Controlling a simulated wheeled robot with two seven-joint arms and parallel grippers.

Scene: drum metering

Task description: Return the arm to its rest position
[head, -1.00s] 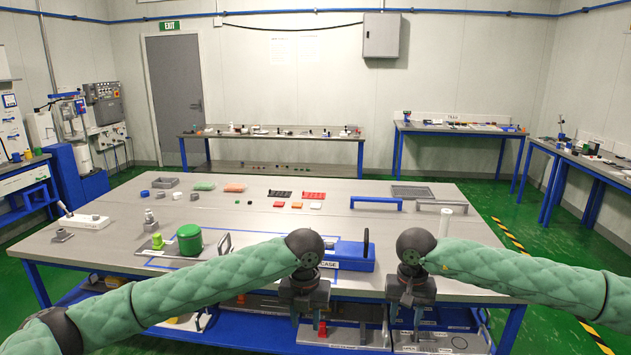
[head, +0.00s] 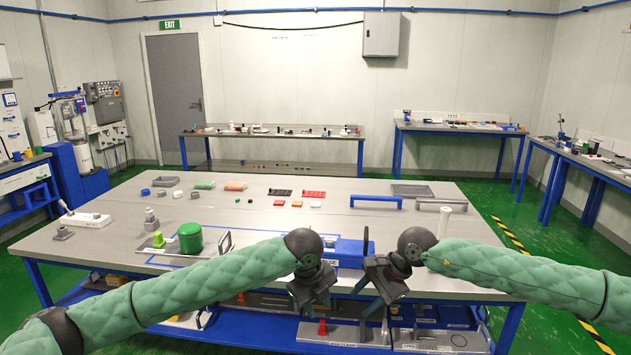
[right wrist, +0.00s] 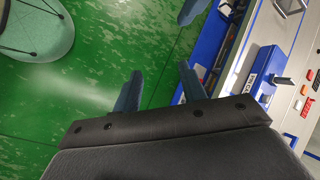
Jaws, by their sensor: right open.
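My left gripper (head: 316,303) hangs in front of the near edge of the main table, its hand tilted down and to the right; its finger gap is not clear. My right gripper (head: 372,300) is close to its right, tilted down and to the left. In the right wrist view the two fingers of my right gripper (right wrist: 158,85) stand apart with nothing between them. Both hands are off the table top, and I see no object held.
The main table (head: 110,255) holds a green drum (head: 190,238), a blue case (head: 352,252) partly hidden by my arms, blue (head: 375,201) and grey (head: 440,204) handles, and small blocks. A lower blue shelf (head: 250,335) carries more parts.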

